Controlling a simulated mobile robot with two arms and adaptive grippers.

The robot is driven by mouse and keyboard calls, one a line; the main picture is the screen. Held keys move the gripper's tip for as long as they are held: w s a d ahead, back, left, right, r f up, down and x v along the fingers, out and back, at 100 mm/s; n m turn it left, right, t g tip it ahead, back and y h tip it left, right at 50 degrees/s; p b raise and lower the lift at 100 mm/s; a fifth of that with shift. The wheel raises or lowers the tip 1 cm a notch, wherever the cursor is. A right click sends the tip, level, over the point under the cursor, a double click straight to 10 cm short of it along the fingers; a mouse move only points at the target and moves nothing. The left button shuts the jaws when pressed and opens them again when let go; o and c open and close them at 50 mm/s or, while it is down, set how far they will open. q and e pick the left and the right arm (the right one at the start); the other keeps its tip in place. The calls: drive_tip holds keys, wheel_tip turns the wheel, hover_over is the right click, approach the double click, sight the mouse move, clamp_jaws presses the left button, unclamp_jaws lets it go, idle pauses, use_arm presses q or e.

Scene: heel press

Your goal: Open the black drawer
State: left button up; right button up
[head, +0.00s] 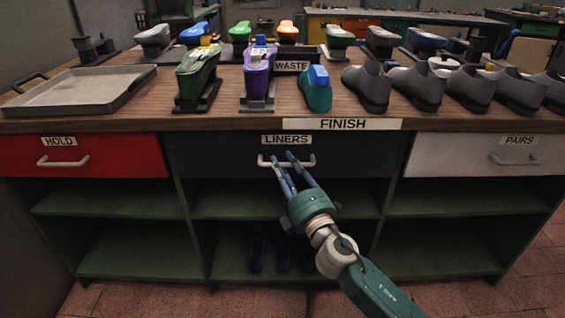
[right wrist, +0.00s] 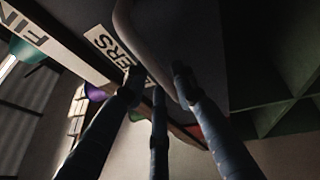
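The black drawer (head: 220,155), labelled LINERS, sits in the middle of the bench front and looks shut. Its pale bar handle (head: 306,163) runs level below the label. My right gripper (head: 283,158) is at the handle, its blue fingers reaching up to it from below and in front. In the right wrist view the fingertips (right wrist: 160,82) stand apart, with the handle (right wrist: 148,45) running down towards the gap between them. The fingers are open; whether they touch the handle I cannot tell. My left gripper is not in view.
A red drawer (head: 100,157) marked HOLD is at left, a white drawer (head: 450,158) marked PAIRS at right. Green open shelves (head: 130,250) lie below. The bench top holds a metal tray (head: 80,92), shoe lasts and several grey shoes (head: 418,87).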

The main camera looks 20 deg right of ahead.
drive_tip(key=shift+w+a+r, duration=0.1)
drive_tip(key=shift+w, duration=0.45)
clamp_jaws()
drive_tip(key=shift+s, duration=0.1)
